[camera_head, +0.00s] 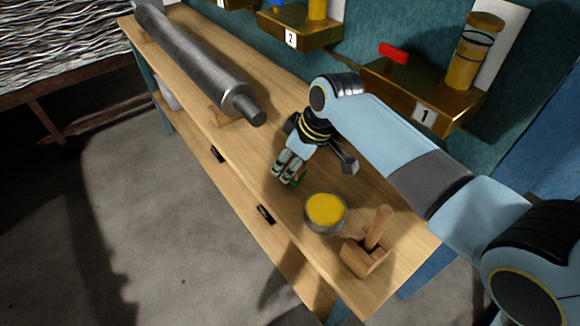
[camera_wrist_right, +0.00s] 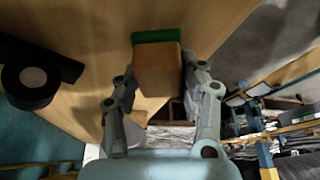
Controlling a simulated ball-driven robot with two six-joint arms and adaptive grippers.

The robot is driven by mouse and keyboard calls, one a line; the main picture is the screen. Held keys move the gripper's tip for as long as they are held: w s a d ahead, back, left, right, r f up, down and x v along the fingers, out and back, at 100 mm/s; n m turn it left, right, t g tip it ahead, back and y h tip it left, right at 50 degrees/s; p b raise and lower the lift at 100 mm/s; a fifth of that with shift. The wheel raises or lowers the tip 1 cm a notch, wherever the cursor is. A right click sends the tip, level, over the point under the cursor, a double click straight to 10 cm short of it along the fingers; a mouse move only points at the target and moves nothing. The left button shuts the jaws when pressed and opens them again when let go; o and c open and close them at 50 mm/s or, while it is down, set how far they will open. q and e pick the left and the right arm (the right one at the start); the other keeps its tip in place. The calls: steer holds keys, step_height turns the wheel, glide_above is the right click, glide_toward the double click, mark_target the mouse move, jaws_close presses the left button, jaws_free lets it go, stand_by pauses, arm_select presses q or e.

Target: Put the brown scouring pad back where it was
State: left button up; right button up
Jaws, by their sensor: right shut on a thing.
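The brown scouring pad (camera_wrist_right: 157,70) is a brown block with a green layer (camera_wrist_right: 158,36) at its far end. In the right wrist view it sits between the two fingers of my right gripper (camera_wrist_right: 160,95), which is shut on it. In the head view my right gripper (camera_head: 285,180) points down over the middle of the wooden bench (camera_head: 265,155). Only a bit of the pad's green shows there, beside the fingertips. I cannot tell whether the pad touches the bench top. My left gripper is not in view.
A grey steel roll (camera_head: 195,60) lies at the bench's far left. Brass shelves (camera_head: 425,108) hang on the wall.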

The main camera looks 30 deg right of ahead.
steer(key=shift+f, duration=0.8)
steer(key=shift+f, duration=0.2)
steer(key=o, duration=1.1)
steer(key=p+v, duration=0.1)
steer(key=v, duration=1.1)
steer(key=shift+d+r, duration=0.1)
steer(key=shift+r, duration=0.1)
